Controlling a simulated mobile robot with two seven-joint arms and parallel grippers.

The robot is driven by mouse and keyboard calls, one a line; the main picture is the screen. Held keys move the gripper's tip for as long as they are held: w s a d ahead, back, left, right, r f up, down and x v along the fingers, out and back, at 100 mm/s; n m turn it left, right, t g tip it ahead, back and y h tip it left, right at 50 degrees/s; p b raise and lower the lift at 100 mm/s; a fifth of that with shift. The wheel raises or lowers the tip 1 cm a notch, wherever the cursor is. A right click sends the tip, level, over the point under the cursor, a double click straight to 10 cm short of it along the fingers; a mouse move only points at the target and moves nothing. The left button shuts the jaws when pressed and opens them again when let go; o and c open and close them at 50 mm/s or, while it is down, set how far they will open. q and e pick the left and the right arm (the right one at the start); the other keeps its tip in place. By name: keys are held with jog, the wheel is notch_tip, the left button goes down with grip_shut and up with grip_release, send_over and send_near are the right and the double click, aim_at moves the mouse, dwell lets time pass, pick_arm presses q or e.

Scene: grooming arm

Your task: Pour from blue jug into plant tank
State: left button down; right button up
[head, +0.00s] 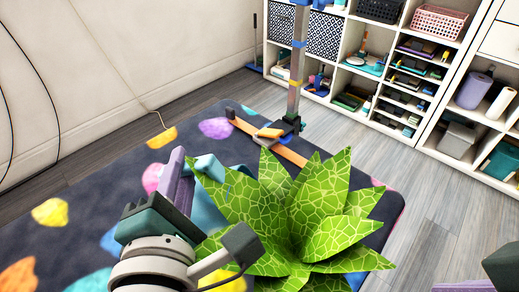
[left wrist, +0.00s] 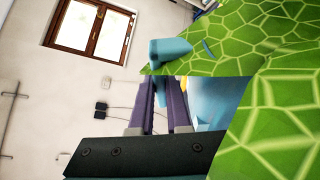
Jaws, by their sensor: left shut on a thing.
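The blue jug (head: 207,208) is at the left side of the spiky green plant (head: 315,225) in the head view, partly hidden by leaves. My left gripper (head: 178,172), with purple fingers, is shut on the jug. In the left wrist view the left gripper's fingers (left wrist: 160,85) reach the blue jug (left wrist: 205,100), and large green leaves (left wrist: 265,50) cover much of it. The jug's mouth and contents are not visible. The plant's tank is hidden under the leaves. A dark part with a mauve piece at the head view's lower right corner looks like my right gripper (head: 470,285), mostly cut off.
A dark mat (head: 100,215) with coloured blobs lies under the plant. A metal post (head: 296,75) on an orange-brown base stands behind it. White shelves (head: 345,45) with boxes and small items stand at the back right. Grey wood floor (head: 440,195) is clear at right.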

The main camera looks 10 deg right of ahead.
pick_arm(q)
jog(key=shift+d+r, duration=0.1)
jog(key=shift+r, duration=0.05)
dwell(0.4)
jog(key=shift+w+a+r+n+g+p, duration=0.15)
jog(key=shift+a+r+n+g+p, duration=0.25)
jog(key=shift+p, duration=0.5)
jog(key=shift+w+a+f+n+h, duration=0.15)
jog(key=shift+a+n+h, duration=0.15)
jog(key=shift+a+n, duration=0.15)
jog(key=shift+w+a+f+n, duration=0.1)
jog(key=shift+n, duration=0.15)
jog(key=shift+f, duration=0.1)
